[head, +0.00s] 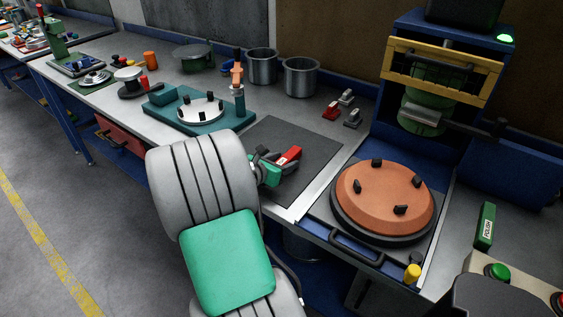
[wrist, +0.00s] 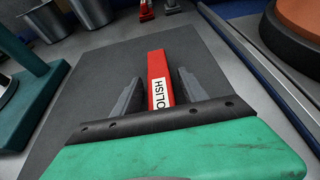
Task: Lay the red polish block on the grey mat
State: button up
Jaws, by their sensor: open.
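The red polish block (head: 290,155) is at the grey mat (head: 313,146), with a white label reading partly "OLISH" in the wrist view (wrist: 157,68). It appears to lie flat on the mat, though its underside is hidden. My gripper (head: 278,161) is low over the mat. In the wrist view its two grey fingers (wrist: 158,84) stand apart on either side of the block's near end, with a visible gap on each side. The block's far end reaches beyond the fingertips. The near end is partly hidden by the dark gripper body.
An orange domed disc (head: 385,196) on a dark round base stands right of the mat. A teal fixture (head: 160,112) stands left. Steel pots (head: 300,78) and small red and grey pieces (head: 331,110) are behind. A green polish block (head: 485,226) lies far right.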

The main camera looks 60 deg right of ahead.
jog(key=v, duration=1.2)
jog(key=shift+r+p, duration=0.2)
jog(key=shift+p, duration=0.1)
jog(key=w+a+f+m+t+y, duration=0.25)
jog(key=w+a+m+y, duration=0.2)
jog(key=a, duration=0.55)
jog(key=w+a+f+m+t+y, duration=0.2)
jog(key=w+a+m+t+y, duration=0.15)
jog(key=w+a+m, duration=0.4)
jog(key=s+a+r+m+y, duration=0.1)
jog(key=s+a+m+y, duration=0.1)
jog(key=a, duration=0.8)
jog(key=s+a+r+m+y, duration=0.1)
jog(key=s+a+m+y, duration=0.1)
jog(key=a, duration=0.8)
jog(key=shift+s+g+y, duration=0.15)
jog(key=shift+g+y, duration=0.15)
jog(key=shift+y, duration=0.4)
jog(key=shift+d, duration=0.1)
